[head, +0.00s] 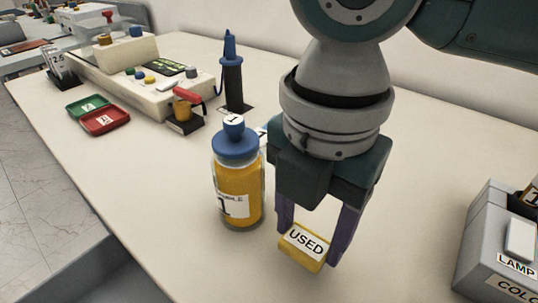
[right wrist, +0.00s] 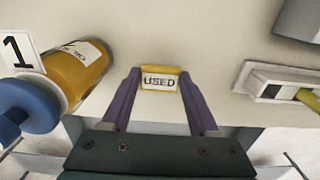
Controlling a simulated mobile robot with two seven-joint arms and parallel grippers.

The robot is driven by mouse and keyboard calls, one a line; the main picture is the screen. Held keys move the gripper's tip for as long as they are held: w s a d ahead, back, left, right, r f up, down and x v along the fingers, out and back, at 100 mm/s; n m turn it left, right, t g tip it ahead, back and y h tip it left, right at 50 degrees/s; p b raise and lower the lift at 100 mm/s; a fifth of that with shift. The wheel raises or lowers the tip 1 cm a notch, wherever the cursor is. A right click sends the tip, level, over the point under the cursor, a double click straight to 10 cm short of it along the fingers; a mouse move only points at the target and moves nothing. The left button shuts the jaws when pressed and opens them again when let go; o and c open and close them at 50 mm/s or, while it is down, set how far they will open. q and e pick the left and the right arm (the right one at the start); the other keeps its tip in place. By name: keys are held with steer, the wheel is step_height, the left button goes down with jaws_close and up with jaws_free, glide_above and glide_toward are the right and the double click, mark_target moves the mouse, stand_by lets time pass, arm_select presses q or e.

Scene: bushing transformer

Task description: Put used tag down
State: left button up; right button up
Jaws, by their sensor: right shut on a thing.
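A small yellow tag (head: 304,247) with a white label reading USED is between the fingers of my right gripper (head: 312,238). The gripper is shut on it and points down over the white table. The tag also shows in the right wrist view (right wrist: 159,78), between the purple fingertips (right wrist: 160,82). I cannot tell whether its lower edge touches the table. A jar of amber liquid (head: 238,186) with a blue lid and a label 1 stands upright just left of the gripper. The jar also shows in the right wrist view (right wrist: 75,75). My left gripper is not in view.
A grey box (head: 497,250) marked LAMP and COLO stands at the right. A blue-topped device (head: 233,80), a control panel (head: 150,85), and green (head: 88,106) and red (head: 105,120) trays lie farther back left. White table (head: 150,190) is bare left of the jar.

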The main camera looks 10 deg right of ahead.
mark_target(309, 239)
steer(key=shift+f, duration=1.3)
steer(key=o, duration=1.3)
steer(key=shift+f, duration=0.1)
step_height(309, 239, up, 12)
steer(key=shift+r+p, duration=0.2)
steer(key=shift+p, duration=0.55)
